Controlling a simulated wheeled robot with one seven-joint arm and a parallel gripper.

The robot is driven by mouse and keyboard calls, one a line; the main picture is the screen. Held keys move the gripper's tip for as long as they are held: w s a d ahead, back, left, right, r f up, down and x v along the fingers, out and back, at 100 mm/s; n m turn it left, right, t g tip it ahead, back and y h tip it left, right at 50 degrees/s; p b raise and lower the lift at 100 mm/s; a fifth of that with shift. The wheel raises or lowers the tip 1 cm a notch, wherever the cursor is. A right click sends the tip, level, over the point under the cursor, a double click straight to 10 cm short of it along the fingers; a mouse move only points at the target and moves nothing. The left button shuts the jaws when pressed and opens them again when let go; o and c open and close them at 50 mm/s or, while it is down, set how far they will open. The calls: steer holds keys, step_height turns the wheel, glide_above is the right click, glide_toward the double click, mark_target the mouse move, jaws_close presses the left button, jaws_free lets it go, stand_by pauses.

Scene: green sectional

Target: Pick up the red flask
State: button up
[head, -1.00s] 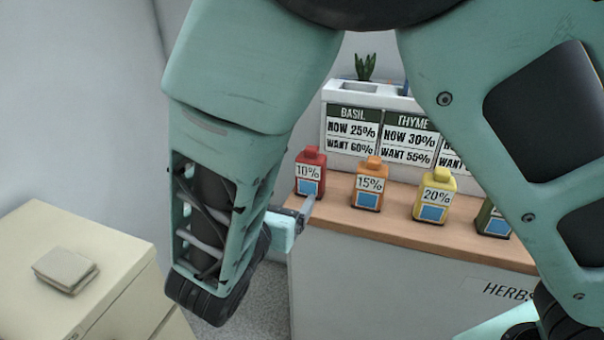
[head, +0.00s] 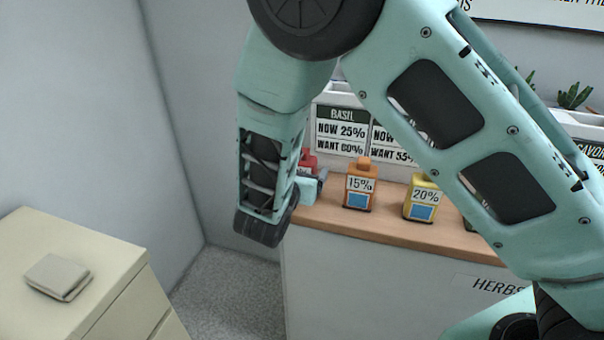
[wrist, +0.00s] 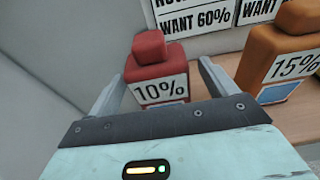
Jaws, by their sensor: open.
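The red flask (wrist: 155,72) has a square cap and a white "10%" label. In the wrist view it stands between the two open fingers of my gripper (wrist: 158,88), with a gap visible on the right side. Its lower part is hidden behind the gripper body. In the head view only a bit of the red flask (head: 308,162) shows, at the left end of the wooden counter. My arm and gripper (head: 314,184) cover the rest of it. I cannot tell whether the fingers touch the flask.
An orange "15%" flask (head: 360,186) stands close to the right of the red one. A yellow "20%" flask (head: 422,199) is further right on the wooden counter (head: 390,225). A sign panel (head: 342,130) stands behind. A cream cabinet (head: 100,262) with a folded cloth-like item (head: 58,276) is at left.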

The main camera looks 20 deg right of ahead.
steer(key=shift+w+d+f, duration=0.1)
steer(key=shift+w+d, duration=0.3)
steer(key=shift+w, duration=0.2)
steer(key=c, duration=1.2)
